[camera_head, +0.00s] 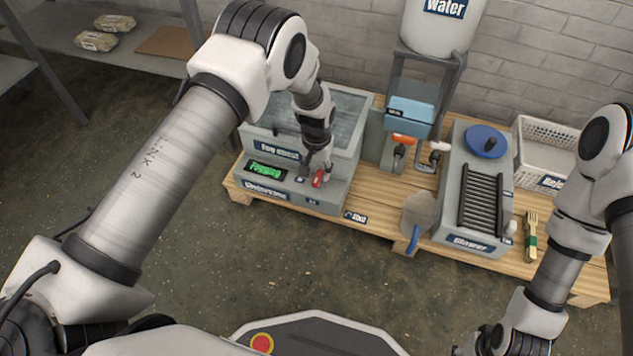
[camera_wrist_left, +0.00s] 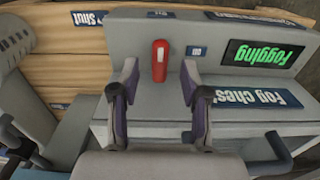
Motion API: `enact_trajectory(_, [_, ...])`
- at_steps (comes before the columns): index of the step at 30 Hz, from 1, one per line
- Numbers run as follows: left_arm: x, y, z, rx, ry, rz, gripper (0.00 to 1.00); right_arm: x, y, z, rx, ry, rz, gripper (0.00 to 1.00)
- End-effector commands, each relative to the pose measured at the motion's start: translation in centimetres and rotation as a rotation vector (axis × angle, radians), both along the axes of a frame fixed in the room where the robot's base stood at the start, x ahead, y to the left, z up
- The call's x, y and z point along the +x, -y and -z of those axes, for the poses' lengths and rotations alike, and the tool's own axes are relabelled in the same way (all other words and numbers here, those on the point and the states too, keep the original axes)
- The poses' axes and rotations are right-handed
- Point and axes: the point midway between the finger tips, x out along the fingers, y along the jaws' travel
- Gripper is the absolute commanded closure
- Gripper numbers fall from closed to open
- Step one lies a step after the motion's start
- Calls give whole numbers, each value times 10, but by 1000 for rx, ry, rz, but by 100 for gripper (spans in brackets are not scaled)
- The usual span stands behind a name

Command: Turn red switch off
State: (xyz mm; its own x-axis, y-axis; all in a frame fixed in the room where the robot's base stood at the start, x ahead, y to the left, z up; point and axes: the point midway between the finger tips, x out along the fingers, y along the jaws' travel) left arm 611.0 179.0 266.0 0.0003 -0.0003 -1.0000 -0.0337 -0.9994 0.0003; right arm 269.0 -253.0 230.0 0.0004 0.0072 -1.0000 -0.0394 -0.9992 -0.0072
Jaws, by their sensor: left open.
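The red switch (camera_head: 317,179) is a small red lever with a pale mark, on the front ledge of the grey fog chest (camera_head: 349,146). In the left wrist view the switch (camera_wrist_left: 160,62) stands between the fingertips of my left gripper (camera_wrist_left: 159,74). The fingers are apart, with a gap on each side of the lever. In the head view my left gripper (camera_head: 320,168) is right at the switch. The chest's display (camera_head: 267,171) reads "Fogging" in green. My right arm comes in at the right, and its fingers do not show.
The wooden table (camera_head: 376,222) also holds a blue box (camera_head: 410,112) on a stand, orange and white taps, a grey machine with dark slats (camera_head: 481,200), a white basket (camera_head: 548,155) and a wooden fork (camera_head: 531,237). A white water tank (camera_head: 437,30) stands behind.

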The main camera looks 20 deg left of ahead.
Motion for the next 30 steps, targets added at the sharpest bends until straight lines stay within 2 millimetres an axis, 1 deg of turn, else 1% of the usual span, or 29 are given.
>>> enact_trajectory(1, [-1,0,17,0,-2,0,54,0,0,12,0,0,0,60])
enact_trajectory(4, [0,0,31,0,0,0,54,0,0,18,0,0,1,60])
enact_trajectory(7, [0,0,35,0,0,0,54,0,0,19,0,1,2,60])
enact_trajectory(12, [0,0,34,0,0,0,54,1,0,18,0,1,2,60])
enact_trajectory(13, [0,0,34,0,0,0,58,1,0,18,0,1,2,60])
enact_trajectory(14, [0,0,33,0,0,0,68,0,0,18,0,1,2,60])
enact_trajectory(15, [0,0,33,0,0,0,82,0,0,18,0,1,2,60])
enact_trajectory(16, [0,0,33,0,0,0,93,1,0,18,0,1,2,60])
enact_trajectory(17, [0,0,33,0,0,0,100,0,0,18,0,1,2,60])
enact_trajectory(25, [0,0,33,0,-1,4,100,0,0,17,0,1,2,60])
enact_trajectory(30, [-1,-1,32,0,-1,33,100,0,0,12,0,1,2,60])
